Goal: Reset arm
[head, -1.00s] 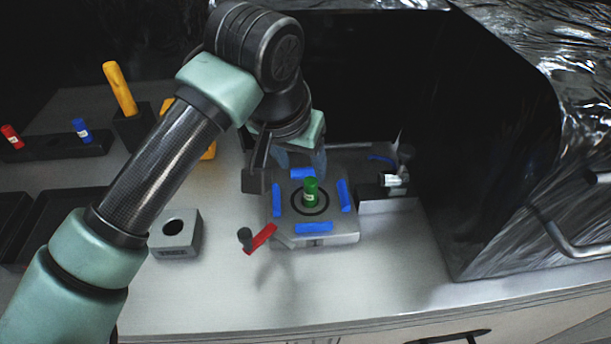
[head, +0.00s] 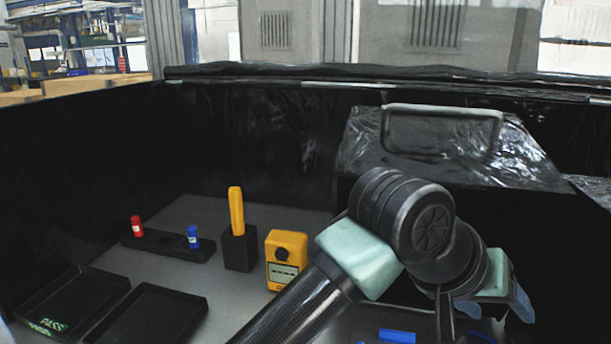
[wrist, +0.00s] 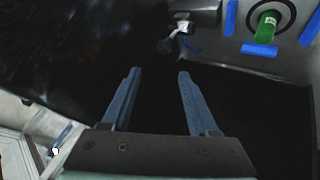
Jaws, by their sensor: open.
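My arm reaches in from the bottom of the head view. My gripper (wrist: 158,76) is open, its two blue fingers apart with nothing between them in the wrist view. The fingers hang over a dark area, apart from the grey fixture (wrist: 293,72) at the upper right. A green cylinder (wrist: 266,26) stands in that fixture inside a dark ring, with blue strips around it. In the head view the fixture is almost wholly below the frame, and only a blue strip (head: 397,336) shows clearly.
A black rack (head: 165,246) holds a red cylinder (head: 137,226) and a blue one (head: 193,236). A yellow handle (head: 236,211) stands in a black block beside a yellow meter (head: 286,262). Black trays (head: 62,302) lie left. A black foil-covered box with a handle (head: 442,112) stands behind my arm.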

